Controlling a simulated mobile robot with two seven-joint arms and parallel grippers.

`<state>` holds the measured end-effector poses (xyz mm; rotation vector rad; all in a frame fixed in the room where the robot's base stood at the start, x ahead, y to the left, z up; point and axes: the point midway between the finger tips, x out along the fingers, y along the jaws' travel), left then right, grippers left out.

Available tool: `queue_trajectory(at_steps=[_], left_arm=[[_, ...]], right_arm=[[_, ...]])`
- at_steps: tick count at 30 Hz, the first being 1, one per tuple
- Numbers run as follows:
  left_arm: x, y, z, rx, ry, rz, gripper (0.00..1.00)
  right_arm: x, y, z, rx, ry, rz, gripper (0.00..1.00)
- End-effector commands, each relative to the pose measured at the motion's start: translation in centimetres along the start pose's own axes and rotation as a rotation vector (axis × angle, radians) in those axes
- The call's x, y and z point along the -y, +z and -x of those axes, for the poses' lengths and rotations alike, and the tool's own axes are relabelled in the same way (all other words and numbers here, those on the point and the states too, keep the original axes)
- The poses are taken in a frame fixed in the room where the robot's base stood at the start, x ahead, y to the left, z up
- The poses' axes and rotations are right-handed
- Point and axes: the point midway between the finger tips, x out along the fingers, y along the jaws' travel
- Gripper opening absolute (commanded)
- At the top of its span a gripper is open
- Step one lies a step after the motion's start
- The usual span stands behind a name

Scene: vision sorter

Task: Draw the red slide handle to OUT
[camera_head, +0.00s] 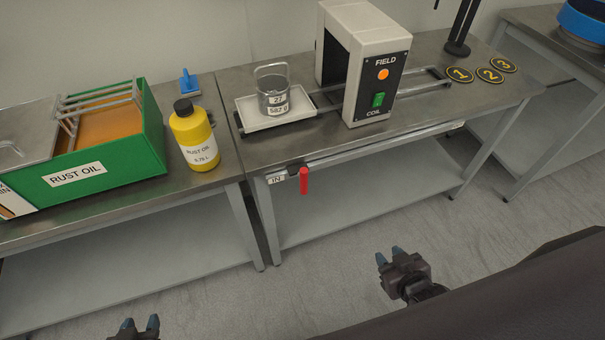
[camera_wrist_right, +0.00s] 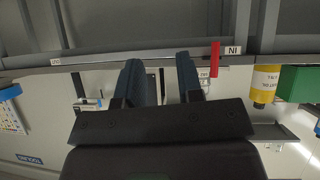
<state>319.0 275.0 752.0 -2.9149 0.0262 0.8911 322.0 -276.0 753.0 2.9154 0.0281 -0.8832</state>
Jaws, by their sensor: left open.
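The red slide handle (camera_head: 304,181) hangs at the left end of the rail (camera_head: 380,144) on the middle bench's front edge, just right of the IN label (camera_head: 277,179). In the right wrist view, which looks inverted, the red handle (camera_wrist_right: 215,60) is beside the IN label (camera_wrist_right: 238,51), and a small OUT label (camera_wrist_right: 55,62) is at the rail's other end. My right gripper (camera_head: 389,255) is open and empty, apart from the handle, lower right of it. Its fingers (camera_wrist_right: 160,78) show spread. My left gripper (camera_head: 140,325) is open at the bottom edge, far from the handle.
The middle bench (camera_head: 262,150) carries a white tray (camera_head: 250,120) with a metal canister (camera_head: 273,82), a field coil box (camera_head: 384,60) and numbered discs (camera_head: 491,76). A yellow rust oil bottle (camera_head: 195,138) and green bin (camera_head: 110,165) are on the left bench. Floor space before the rail is clear.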

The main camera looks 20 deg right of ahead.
Motion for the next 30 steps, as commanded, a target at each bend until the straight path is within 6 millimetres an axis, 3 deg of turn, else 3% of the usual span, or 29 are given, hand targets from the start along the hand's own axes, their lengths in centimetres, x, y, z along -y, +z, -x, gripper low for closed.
queue_trajectory(at_steps=[3,30], left_arm=[[0.0,-0.5,0.1,-0.007,0.0,0.0,0.43],[0.3,-2.2,1.5,-0.015,-0.005,0.003,0.43]], right_arm=[[0.2,-2.0,-0.7,-0.036,-0.007,0.003,0.48],[4.9,-12.1,-7.5,-0.268,-0.1,0.052,0.48]])
